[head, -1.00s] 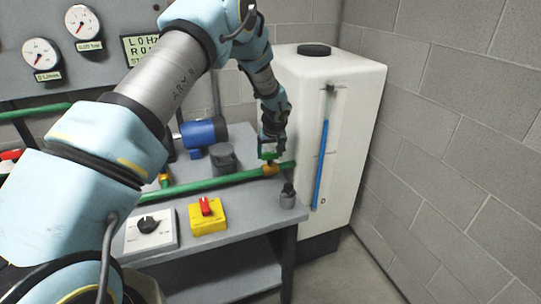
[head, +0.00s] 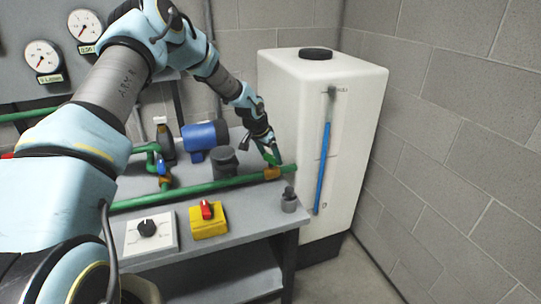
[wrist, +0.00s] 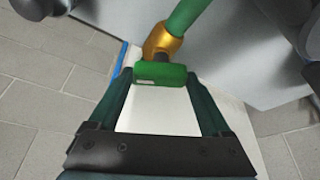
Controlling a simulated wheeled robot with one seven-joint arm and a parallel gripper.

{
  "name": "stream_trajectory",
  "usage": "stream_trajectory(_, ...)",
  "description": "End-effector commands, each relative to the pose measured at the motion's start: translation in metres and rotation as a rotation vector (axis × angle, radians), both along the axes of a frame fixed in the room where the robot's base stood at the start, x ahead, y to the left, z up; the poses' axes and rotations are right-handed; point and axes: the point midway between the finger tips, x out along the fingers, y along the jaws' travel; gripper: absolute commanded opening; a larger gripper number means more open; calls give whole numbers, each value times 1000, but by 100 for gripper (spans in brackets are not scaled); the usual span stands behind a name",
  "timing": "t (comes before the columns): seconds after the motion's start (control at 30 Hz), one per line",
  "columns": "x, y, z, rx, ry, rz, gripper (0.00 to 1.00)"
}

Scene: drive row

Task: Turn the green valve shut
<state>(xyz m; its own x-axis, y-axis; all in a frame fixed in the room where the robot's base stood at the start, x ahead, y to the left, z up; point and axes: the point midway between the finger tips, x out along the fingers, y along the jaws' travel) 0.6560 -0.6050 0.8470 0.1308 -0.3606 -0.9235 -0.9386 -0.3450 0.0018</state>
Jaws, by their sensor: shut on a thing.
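The green valve has a green handle (wrist: 160,74) on a brass-coloured body (wrist: 162,42), at the right end of the green pipe (head: 205,188) beside the white tank. In the head view the brass body (head: 271,174) shows below my gripper (head: 271,157). My gripper is shut on the green handle, with one finger at each end of it in the wrist view. The gripper tilts down toward the right. In the wrist view the handle lies across the line of the pipe. In the head view the fingers partly hide the handle.
The white tank (head: 285,105) with a blue level tube stands close to my gripper. On the bench are a blue motor (head: 204,136), a blue-handled valve (head: 162,168), a yellow switch box (head: 209,228), a white knob box (head: 151,233) and a small grey fitting (head: 289,200).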

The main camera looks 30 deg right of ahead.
Motion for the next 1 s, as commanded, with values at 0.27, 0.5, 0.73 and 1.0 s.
stream_trajectory(0.27, 2, 0, -1, -2, 0, -236, 27)
stream_trajectory(0.5, 3, 0, -1, -1, -2, -386, 27)
stream_trajectory(0.73, 3, 0, -1, 1, -1, -465, 27)
stream_trajectory(1.0, 3, 0, 0, 1, -2, -492, 27)
